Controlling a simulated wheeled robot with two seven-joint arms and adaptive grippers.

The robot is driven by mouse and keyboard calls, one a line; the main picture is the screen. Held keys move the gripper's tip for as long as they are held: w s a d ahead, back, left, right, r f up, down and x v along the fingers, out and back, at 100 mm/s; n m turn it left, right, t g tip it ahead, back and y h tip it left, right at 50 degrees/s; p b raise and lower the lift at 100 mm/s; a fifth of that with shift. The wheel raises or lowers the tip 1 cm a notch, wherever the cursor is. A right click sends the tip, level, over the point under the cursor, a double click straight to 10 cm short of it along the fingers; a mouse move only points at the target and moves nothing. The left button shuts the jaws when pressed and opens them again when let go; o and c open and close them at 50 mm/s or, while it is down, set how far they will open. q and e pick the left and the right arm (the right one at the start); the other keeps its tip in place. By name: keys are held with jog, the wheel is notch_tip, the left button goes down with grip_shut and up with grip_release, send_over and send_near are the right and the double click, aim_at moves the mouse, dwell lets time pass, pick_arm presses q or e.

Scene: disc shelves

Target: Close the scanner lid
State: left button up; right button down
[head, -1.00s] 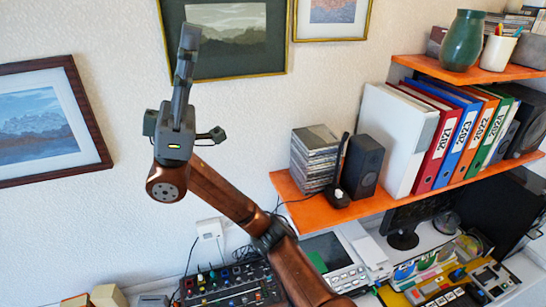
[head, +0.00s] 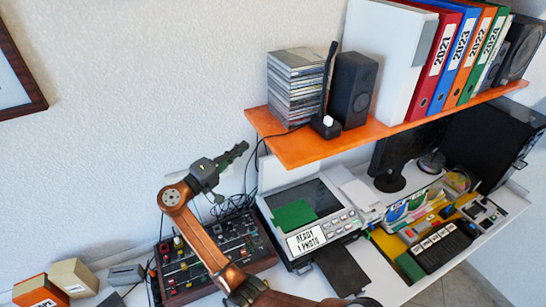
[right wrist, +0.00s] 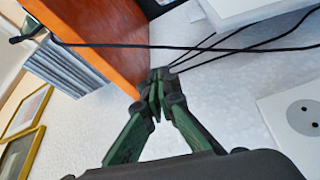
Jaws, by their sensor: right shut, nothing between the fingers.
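The scanner (head: 341,231) is a pale flat device on the desk below the shelf. Its dark glass bed shows, with a green sheet (head: 294,215) on it and a label reading "READY 1 PHOTO" (head: 306,239) at its front. A pale panel (head: 276,174) rises at its back edge, partly under the shelf; I cannot tell for sure that this is the lid. My right gripper (head: 242,148) is shut and empty, left of the shelf's end and above the scanner's back left. In the right wrist view its fingers (right wrist: 158,82) meet. My left gripper is out of view.
The orange shelf (head: 290,150) overhangs the scanner's back and carries a CD stack (head: 296,90), a speaker (head: 354,88) and binders. A mixer (head: 213,255) stands left of the scanner. Cables (right wrist: 195,48) and a wall socket (right wrist: 300,116) are near my right gripper.

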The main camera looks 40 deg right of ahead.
jog(key=y, duration=0.1)
send_near(267, 156)
notch_tip(267, 156, up, 3)
jog(key=w, duration=0.1)
jog(key=d, duration=0.1)
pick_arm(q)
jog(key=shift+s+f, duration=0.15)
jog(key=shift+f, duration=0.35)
pick_arm(e)
jog(key=shift+n+g, duration=0.3)
jog(key=d, duration=0.9)
jog(key=shift+w+d, duration=0.15)
jog(key=shift+d, duration=0.15)
pick_arm(q)
jog(key=shift+b, duration=0.3)
pick_arm(e)
jog(key=shift+a, duration=0.1)
